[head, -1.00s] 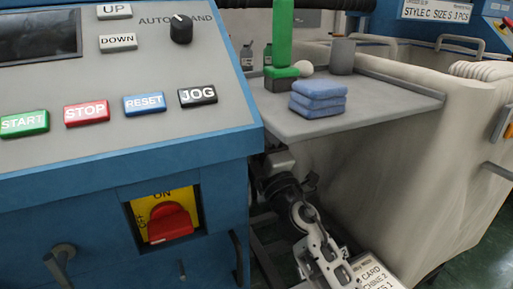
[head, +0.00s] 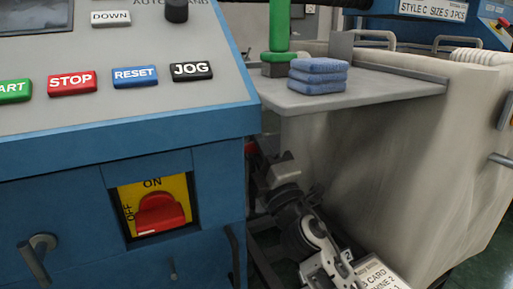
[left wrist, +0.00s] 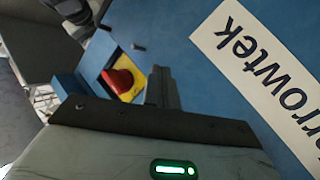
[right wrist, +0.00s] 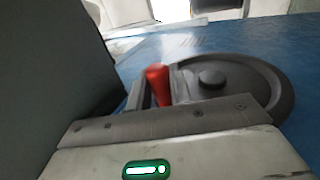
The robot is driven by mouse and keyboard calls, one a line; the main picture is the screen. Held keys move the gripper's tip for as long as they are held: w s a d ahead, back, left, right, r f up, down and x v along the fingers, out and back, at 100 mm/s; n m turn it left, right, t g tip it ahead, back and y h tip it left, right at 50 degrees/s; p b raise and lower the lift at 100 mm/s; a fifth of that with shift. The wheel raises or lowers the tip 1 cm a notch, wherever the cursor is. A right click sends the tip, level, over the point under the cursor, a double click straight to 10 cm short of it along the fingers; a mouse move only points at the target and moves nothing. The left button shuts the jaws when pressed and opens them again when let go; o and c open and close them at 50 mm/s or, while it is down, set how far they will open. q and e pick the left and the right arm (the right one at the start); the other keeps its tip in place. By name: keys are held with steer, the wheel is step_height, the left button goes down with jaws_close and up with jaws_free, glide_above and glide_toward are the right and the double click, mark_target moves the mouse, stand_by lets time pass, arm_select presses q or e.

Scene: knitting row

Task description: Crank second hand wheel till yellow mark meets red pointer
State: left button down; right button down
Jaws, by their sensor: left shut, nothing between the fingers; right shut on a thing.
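A dark grey hand wheel (right wrist: 235,85) with a raised hub lies against the blue machine side in the right wrist view. Its red handle (right wrist: 157,84) stands up at the wheel's near left. My right gripper (right wrist: 150,97) is shut on this handle. In the head view my right gripper (head: 268,168) is beside the console's right side, below the grey shelf; the wheel is hidden there, with a bit of red showing. My left gripper (left wrist: 164,88) is shut and empty, before the blue panel. I can make out neither the yellow mark nor the red pointer.
A red rotary switch on a yellow plate (head: 181,190) is on the console front; it also shows beyond the left fingers. Console buttons, such as STOP (head: 72,82), lie above.

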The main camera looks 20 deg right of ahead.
arm_select(q)
steer(key=shift+w+a+r+m+t+h+b, duration=0.1)
steer(key=shift+w+r+m+t+h+b, duration=0.15)
steer(key=shift+r+t+b, duration=0.3)
steer(key=shift+w+a+r+m+t+h+b, duration=0.15)
steer(key=shift+w+r+m+t+b, duration=0.25)
steer(key=shift+r, duration=0.25)
arm_select(e)
steer(key=shift+s+f, duration=0.25)
steer(key=shift+f, duration=0.65)
steer(key=shift+s+f, duration=0.25)
steer(key=shift+f, duration=0.6)
steer(key=c, duration=1.3)
jaws_free()
steer(key=shift+w+a, duration=0.1)
arm_select(q)
steer(key=shift+w, duration=0.1)
